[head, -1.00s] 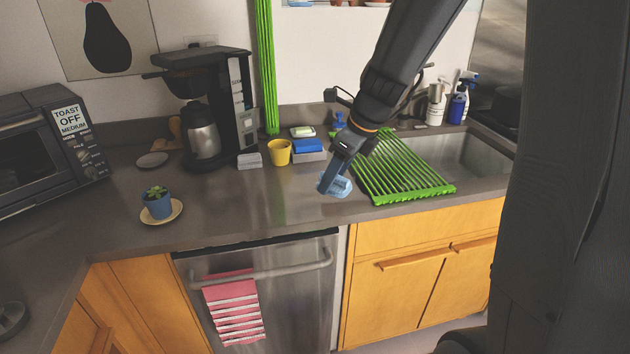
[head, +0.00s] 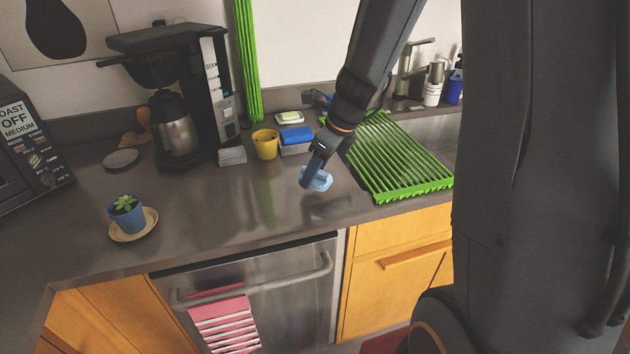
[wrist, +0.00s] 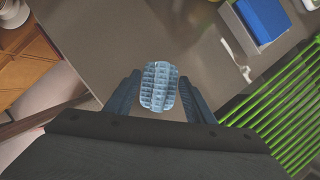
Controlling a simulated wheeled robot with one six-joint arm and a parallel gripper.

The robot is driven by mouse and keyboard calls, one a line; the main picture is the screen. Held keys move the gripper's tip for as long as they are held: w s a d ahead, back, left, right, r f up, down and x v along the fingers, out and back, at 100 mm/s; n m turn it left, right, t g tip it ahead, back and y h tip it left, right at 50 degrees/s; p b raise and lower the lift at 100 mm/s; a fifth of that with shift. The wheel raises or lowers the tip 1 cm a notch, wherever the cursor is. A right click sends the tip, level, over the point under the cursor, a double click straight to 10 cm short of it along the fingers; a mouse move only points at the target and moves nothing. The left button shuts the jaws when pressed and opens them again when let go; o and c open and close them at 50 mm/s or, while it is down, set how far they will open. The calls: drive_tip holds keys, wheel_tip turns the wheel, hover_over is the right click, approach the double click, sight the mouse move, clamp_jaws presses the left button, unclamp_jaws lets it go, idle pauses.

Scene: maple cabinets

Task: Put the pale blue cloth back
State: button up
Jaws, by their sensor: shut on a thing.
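The pale blue cloth (head: 318,180) is in my gripper (head: 309,177), held above the counter to the left of the green rack in the head view. In the wrist view the cloth (wrist: 158,86), with a grid pattern, sits between the two fingers of my gripper (wrist: 158,92). The gripper is shut on it. A faint shadow lies on the counter below it.
A green roll-up rack (head: 400,160) lies over the sink side. A yellow cup (head: 265,144), a blue sponge on a holder (head: 296,135) and a potted plant (head: 126,214) stand on the counter. A striped towel (head: 224,322) hangs on the dishwasher handle. The counter's front middle is clear.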

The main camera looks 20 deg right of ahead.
sight(318, 178)
drive_tip(key=shift+f, duration=1.7)
drive_tip(key=shift+f+b, duration=0.2)
drive_tip(key=shift+b, duration=0.15)
drive_tip(key=o, duration=1)
drive_tip(key=shift+r, duration=0.1)
